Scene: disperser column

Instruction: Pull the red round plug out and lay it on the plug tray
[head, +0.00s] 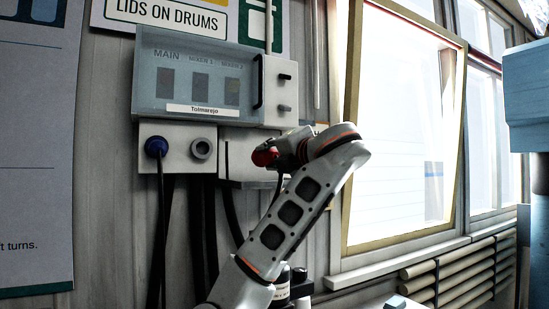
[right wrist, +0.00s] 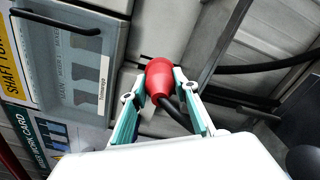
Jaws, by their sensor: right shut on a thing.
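The red round plug (head: 265,156) is between the fingers of my right gripper (head: 283,153), in front of the lower wall box. In the right wrist view the plug (right wrist: 160,80) shows between both teal fingers (right wrist: 160,97), its dark cable trailing back between them. My right gripper is shut on it. I cannot make out the plug tray. My left gripper is not in view.
A blue plug (head: 157,146) sits in the left socket with its cable hanging. A switch cabinet (head: 196,85) is above. A tilted window (head: 402,130) is at right, and a large blue-grey body (head: 526,95) stands at the right edge.

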